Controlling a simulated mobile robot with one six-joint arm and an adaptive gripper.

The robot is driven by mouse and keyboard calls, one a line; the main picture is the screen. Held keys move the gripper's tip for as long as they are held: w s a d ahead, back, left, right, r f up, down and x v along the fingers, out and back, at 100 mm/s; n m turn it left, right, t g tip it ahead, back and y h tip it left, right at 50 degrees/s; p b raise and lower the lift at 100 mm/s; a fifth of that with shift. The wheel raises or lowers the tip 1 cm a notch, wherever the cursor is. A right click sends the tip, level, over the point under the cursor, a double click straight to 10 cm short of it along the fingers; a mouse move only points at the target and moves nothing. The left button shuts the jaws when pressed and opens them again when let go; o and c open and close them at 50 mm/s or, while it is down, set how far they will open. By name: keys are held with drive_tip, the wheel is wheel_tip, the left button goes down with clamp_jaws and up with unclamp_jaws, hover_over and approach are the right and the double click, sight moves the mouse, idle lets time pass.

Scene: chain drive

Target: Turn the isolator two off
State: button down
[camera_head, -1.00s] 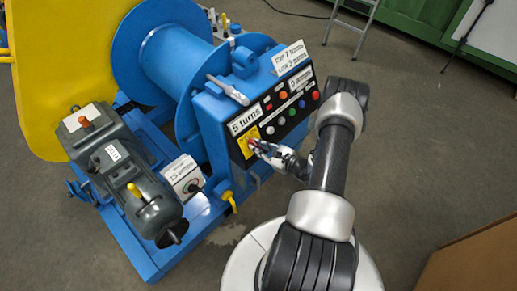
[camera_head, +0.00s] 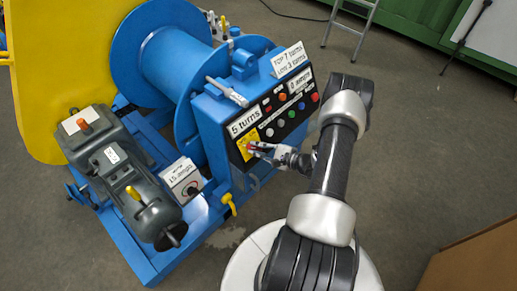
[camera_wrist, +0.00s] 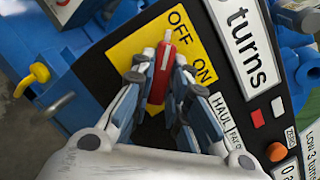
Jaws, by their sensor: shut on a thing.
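A red isolator handle (camera_wrist: 161,68) with a pale tip sits on a yellow plate (camera_wrist: 128,48) marked OFF and ON. In the wrist view the handle stands nearly upright, its tip close to the OFF word. My gripper (camera_wrist: 160,80) has its two fingers closed on either side of the handle. In the head view my gripper (camera_head: 262,149) reaches the yellow plate at the lower left of the black panel (camera_head: 278,118), and its fingers mostly cover the handle there. No number for this isolator can be read.
A "5 turns" label (camera_head: 245,122) and several coloured buttons (camera_head: 293,113) are beside the plate. A white box with a dial (camera_head: 181,179) and a grey motor (camera_head: 125,178) stand left. A yellow lever (camera_head: 228,202) sticks out below the panel.

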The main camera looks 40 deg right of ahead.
drive_tip(key=c, duration=1.6)
unclamp_jaws()
drive_tip(key=shift+o, duration=0.2)
drive_tip(key=v, duration=1.2)
